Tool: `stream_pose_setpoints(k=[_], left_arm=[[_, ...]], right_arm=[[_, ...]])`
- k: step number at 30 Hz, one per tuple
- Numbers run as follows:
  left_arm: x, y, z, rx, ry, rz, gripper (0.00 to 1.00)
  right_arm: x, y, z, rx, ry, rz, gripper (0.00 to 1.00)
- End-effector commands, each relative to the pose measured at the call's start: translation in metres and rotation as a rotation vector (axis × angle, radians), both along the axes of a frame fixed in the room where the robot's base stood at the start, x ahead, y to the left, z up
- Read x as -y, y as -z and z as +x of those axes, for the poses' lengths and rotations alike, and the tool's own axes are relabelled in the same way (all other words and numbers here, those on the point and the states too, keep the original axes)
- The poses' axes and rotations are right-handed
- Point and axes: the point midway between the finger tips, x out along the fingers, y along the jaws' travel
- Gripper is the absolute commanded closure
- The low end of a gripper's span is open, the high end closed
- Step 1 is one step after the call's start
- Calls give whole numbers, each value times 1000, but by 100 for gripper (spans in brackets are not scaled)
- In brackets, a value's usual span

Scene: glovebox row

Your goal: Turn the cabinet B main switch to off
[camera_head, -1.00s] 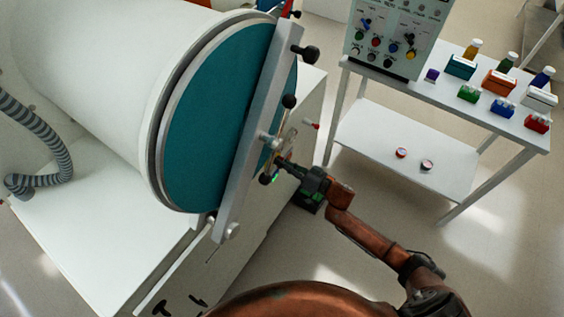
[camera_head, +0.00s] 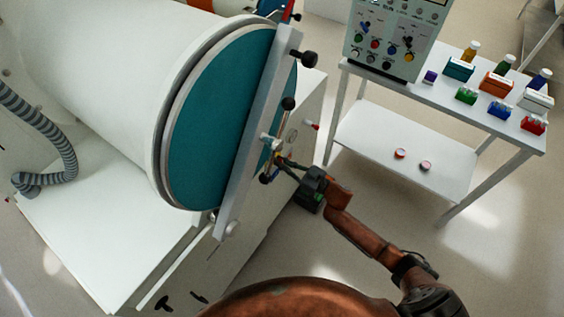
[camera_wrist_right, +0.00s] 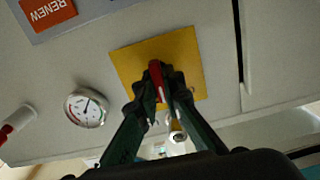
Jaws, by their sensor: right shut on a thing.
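The main switch is a red handle (camera_wrist_right: 154,78) in front of a square yellow plate (camera_wrist_right: 127,62) on the white cabinet front, seen in the right wrist view. My right gripper (camera_wrist_right: 158,92) is shut on the red handle, with one dark finger on each side of it. In the head view my right gripper (camera_head: 285,163) reaches the white cabinet (camera_head: 240,250) beside the large teal round door (camera_head: 218,115), and the switch is mostly hidden there. No letter naming the cabinet is readable. My left gripper is not in view.
A round gauge (camera_wrist_right: 87,108) and a red-tipped white peg (camera_wrist_right: 16,122) sit near the switch. The door's bar with black knobs (camera_head: 303,56) is close to my right gripper. A white table (camera_head: 420,87) with bottles and boxes stands to the right, with open floor before it.

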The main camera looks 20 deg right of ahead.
Motion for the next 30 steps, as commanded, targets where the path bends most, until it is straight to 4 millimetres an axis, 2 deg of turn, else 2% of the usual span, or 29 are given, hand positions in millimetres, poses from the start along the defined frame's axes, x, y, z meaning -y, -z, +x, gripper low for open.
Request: stream_pose_setpoints(k=[17, 18, 24, 30], left_arm=[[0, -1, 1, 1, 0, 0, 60], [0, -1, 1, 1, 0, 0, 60], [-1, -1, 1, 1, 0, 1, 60], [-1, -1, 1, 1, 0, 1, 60]], right_arm=[[3, 0, 1, 22, 6, -32, 100], [3, 0, 1, 22, 6, -32, 89], [1, 0, 1, 23, 3, -31, 76], [0, 0, 1, 23, 1, -31, 74]])
